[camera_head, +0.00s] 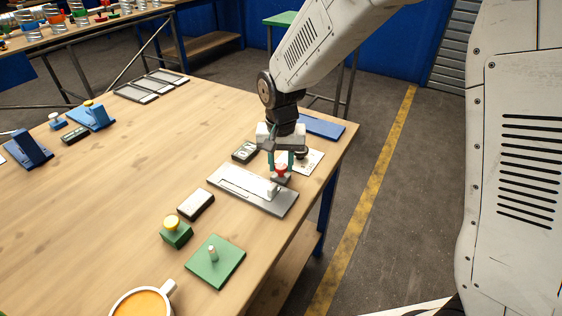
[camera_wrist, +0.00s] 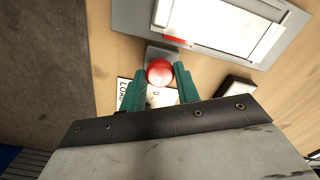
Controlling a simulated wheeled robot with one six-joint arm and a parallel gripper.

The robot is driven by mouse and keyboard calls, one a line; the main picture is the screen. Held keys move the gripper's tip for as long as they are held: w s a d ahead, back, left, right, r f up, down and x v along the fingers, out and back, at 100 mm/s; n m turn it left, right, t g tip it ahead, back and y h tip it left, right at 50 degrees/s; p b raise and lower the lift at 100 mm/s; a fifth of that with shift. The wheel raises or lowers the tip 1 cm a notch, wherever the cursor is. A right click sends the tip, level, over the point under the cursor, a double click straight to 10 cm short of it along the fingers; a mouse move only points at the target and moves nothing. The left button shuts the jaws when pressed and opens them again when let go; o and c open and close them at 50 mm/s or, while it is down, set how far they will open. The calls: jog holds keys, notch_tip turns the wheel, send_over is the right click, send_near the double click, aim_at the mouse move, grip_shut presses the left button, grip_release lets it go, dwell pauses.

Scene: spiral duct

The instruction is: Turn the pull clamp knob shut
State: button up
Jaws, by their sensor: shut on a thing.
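The red round knob (camera_head: 281,171) stands at the back right edge of a grey metal plate (camera_head: 235,192); it also shows in the wrist view (camera_wrist: 159,72), with a grey block (camera_wrist: 162,53) beside it. My gripper (camera_head: 281,164) comes down from above, and its two teal fingers are shut on the knob, one on either side. In the wrist view the fingertips (camera_wrist: 160,76) flank the knob. The clamp's parts below the knob are mostly hidden. A small white block (camera_head: 272,191) stands on the plate near its right end.
A white printed card (camera_head: 312,160) lies just behind the knob, with a dark-framed device (camera_head: 245,151) left of it. A blue tray (camera_head: 320,126) lies farther back. A green box with a yellow button (camera_head: 175,231), a green plate (camera_head: 215,263) and a cup (camera_head: 143,302) stand in front.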

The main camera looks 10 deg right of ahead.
aim_at(281, 166)
jog(key=shift+w+m, duration=0.1)
jog(key=shift+m, duration=0.4)
jog(key=o, duration=1)
jog(key=shift+c, duration=0.2)
notch_tip(281, 166, up, 8)
jog(key=shift+f, duration=0.1)
